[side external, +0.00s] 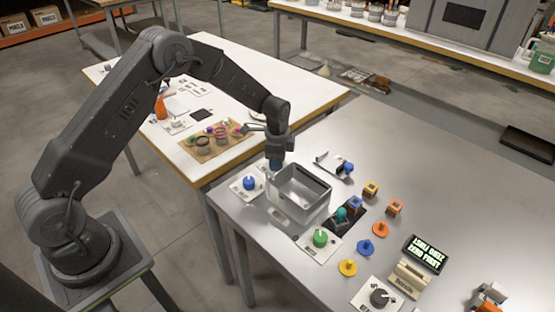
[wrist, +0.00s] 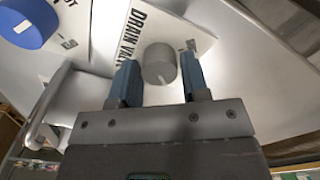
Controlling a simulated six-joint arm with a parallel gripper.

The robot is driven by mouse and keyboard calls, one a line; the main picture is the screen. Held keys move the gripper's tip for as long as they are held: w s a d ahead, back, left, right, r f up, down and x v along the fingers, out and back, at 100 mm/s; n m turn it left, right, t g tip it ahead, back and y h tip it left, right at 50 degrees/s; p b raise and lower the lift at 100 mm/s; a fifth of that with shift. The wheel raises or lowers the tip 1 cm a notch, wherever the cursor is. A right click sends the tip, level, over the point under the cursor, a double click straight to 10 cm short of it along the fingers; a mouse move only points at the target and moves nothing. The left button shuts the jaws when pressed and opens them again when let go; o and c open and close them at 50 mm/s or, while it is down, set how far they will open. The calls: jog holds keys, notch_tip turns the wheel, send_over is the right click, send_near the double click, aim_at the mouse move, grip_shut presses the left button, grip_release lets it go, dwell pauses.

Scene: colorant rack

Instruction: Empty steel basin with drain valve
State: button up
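The open steel basin (side external: 298,192) stands on the grey metal table in the side view, and its inside looks empty of objects. My gripper (side external: 275,164) points down just behind the basin's left back corner. In the wrist view my gripper (wrist: 160,82) is open, with its two blue fingers spread on either side of a grey round knob (wrist: 158,64). The knob sits on a white plate (wrist: 185,30) lettered "DRAIN VALVE". I cannot tell whether the fingertips reach down around the knob. The side view does not show the knob clearly.
A blue knob (side external: 249,183) on a white plate stands left of the basin. A green knob (side external: 320,238) is in front of it. Several coloured pieces, a lettered display (side external: 424,254) and a black dial (side external: 379,298) lie to the right.

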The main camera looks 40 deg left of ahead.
jog(key=c, duration=0.5)
jog(key=shift+c, duration=0.2)
jog(key=shift+n, duration=0.3)
jog(key=n, duration=0.6)
jog(key=shift+n, duration=0.3)
jog(key=n, duration=1)
jog(key=shift+a, duration=0.1)
jog(key=shift+n, duration=0.3)
jog(key=o, duration=0.9)
